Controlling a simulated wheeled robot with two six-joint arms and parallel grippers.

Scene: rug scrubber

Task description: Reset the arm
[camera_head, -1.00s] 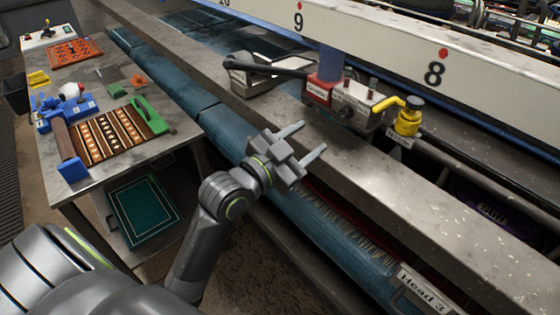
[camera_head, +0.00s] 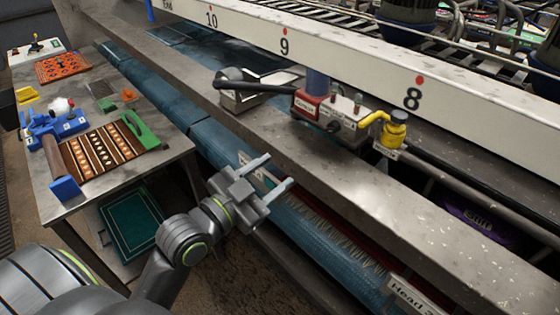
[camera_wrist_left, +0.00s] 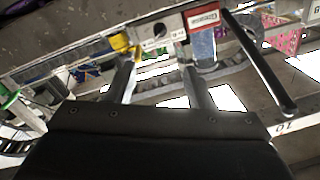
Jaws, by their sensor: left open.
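My left gripper (camera_head: 273,173) is open and empty. In the head view it hangs in front of the machine's grey metal rail, over the blue roller (camera_head: 305,225). In the left wrist view its two fingers (camera_wrist_left: 157,85) point up toward a control box (camera_wrist_left: 158,31). In the head view the control box (camera_head: 338,116) sits on the rail, with a red block, a black lever (camera_head: 262,87) to its left and a yellow valve (camera_head: 388,124) to its right. The gripper is apart from all of these. My right gripper is in neither view.
A table (camera_head: 150,172) at the left holds a patterned rug sample (camera_head: 98,155), a blue clamp-like fixture (camera_head: 62,188) and small coloured items. A green panel (camera_head: 131,224) lies below it. A white numbered beam (camera_head: 345,72) runs behind the control box.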

